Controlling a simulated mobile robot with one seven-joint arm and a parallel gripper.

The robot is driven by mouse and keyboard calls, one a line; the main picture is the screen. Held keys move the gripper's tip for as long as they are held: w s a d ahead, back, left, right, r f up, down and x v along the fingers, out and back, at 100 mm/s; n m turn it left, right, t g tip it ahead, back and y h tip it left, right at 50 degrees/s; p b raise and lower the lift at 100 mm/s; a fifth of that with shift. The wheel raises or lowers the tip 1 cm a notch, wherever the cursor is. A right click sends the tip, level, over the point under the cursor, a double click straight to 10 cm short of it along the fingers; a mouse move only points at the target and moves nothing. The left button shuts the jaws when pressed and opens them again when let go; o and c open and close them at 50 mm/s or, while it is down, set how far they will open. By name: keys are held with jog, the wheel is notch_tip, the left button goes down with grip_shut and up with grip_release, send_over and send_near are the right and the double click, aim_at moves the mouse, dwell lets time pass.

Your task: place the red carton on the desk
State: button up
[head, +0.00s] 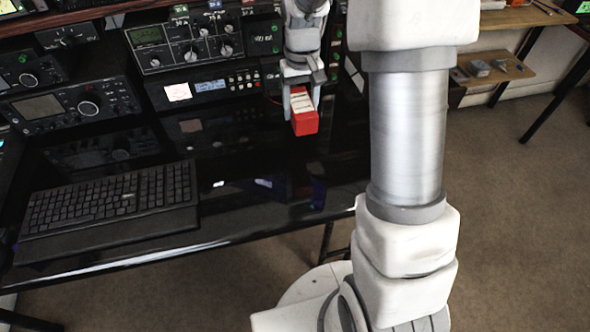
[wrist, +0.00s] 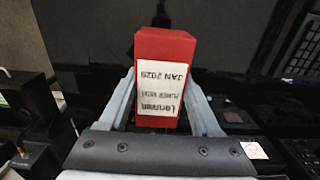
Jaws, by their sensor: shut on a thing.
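The red carton (head: 305,122) is a small box with a white printed label. My gripper (head: 302,98) is shut on it, with one finger on each side. In the head view the carton is over the right part of the glossy black desk (head: 240,215); I cannot tell whether its underside touches the desk. In the wrist view the carton (wrist: 166,52) stands out beyond the fingers of my gripper (wrist: 160,105), label facing the camera. The carton hides the part of the desk behind it.
A black keyboard (head: 110,198) lies on the left of the desk. Radio units (head: 185,42) with knobs and a black transceiver (head: 75,103) line the back. The desk between keyboard and carton is clear. A wooden shelf (head: 492,68) stands at the right.

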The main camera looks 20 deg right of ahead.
jog(key=b, duration=0.3)
send_over(289, 182)
notch_tip(289, 182, down, 7)
jog(key=shift+r, duration=0.15)
jog(key=shift+f+b, duration=0.45)
jog(key=shift+f, duration=1.45)
jog(key=shift+f, duration=0.2)
jog(key=o, duration=1.5)
jog(key=shift+r, duration=0.15)
